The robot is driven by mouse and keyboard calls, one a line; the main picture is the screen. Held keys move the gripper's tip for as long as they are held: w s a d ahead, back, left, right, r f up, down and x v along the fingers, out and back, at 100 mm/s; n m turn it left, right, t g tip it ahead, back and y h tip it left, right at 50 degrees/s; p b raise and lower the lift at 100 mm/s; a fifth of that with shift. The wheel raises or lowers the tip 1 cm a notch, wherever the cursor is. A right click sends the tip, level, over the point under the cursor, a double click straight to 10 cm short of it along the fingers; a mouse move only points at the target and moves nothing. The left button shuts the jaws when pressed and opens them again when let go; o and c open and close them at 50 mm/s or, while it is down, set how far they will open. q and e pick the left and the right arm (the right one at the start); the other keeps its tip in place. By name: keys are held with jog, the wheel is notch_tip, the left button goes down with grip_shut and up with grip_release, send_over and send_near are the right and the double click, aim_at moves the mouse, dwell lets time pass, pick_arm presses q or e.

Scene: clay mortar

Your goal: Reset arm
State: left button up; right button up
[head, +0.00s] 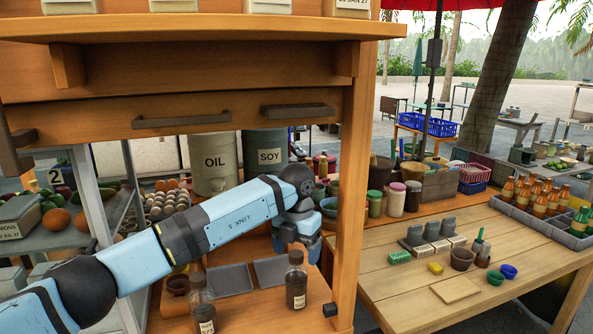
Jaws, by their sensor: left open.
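My left arm reaches in from the lower left, light blue with dark joints. It extends under the wooden cabinet, over the shelf. A small brown clay mortar (461,259) appears to stand on the right wooden table, apart from the gripper. My right gripper is not in view.
The wooden cabinet (356,180) frames the arm from above and the right. Dark bottles (296,285) and grey trays (230,280) stand below the arm. OIL (213,165) and SOY (265,152) containers stand behind. The right table (400,300) has bare room at its front.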

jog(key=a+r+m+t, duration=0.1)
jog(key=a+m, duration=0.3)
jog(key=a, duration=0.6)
pick_arm(q)
jog(key=s+d+f+n+g+h, duration=0.2)
jog(key=s+d+f+h, duration=0.3)
jog(key=s+h, duration=0.4)
jog(key=s+d+f+n+g+h, duration=0.1)
jog(key=s+d+f+n+h, duration=0.15)
jog(key=s+d+h, duration=0.55)
jog(key=s+a+f+n+t+y, duration=0.1)
jog(key=a+f+n+t+y, duration=0.2)
jog(key=a+f+n+t, duration=0.55)
jog(key=s+a+f+n+t+y, duration=0.25)
jog(key=a+n+t, duration=0.75)
jog(key=n, duration=0.6)
jog(key=s+a+f+n+g+y, duration=0.5)
jog(key=s+a+f+n+y, duration=0.4)
jog(key=s+a+f, duration=0.65)
notch_tip(320, 180, up, 9)
jog(key=s+d+p, duration=0.1)
jog(key=p, duration=0.9)
jog(key=shift+s+h, duration=0.2)
jog(key=shift+h, duration=0.15)
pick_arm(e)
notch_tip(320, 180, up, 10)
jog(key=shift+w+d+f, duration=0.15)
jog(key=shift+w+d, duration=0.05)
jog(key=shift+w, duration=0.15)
